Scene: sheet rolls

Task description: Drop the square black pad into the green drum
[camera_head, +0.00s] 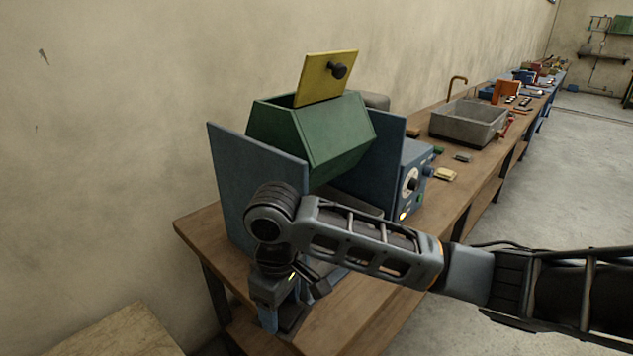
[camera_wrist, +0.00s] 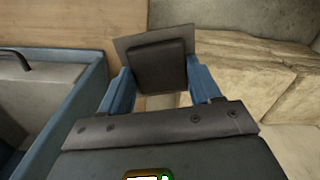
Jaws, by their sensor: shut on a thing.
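The square black pad (camera_wrist: 158,64) is between the blue fingers of my gripper (camera_wrist: 161,86) in the wrist view, with a thin dark plate edge around its raised middle. In the head view my gripper (camera_head: 281,320) points down by the bench's near left end, and the pad (camera_head: 293,319) shows only partly. The green drum (camera_head: 325,134) is a faceted body held between two blue side panels, above and behind my gripper. Its yellow lid (camera_head: 322,77) with a black knob stands raised at the top. The opening's inside is mostly hidden.
The blue control box (camera_head: 408,180) with a dial adjoins the right panel (camera_head: 372,166). The wooden bench (camera_head: 196,222) runs away to the right, with a grey sink (camera_head: 468,121) and small items. A pale block (camera_head: 115,334) lies at lower left. The left panel (camera_head: 255,185) stands close to my arm.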

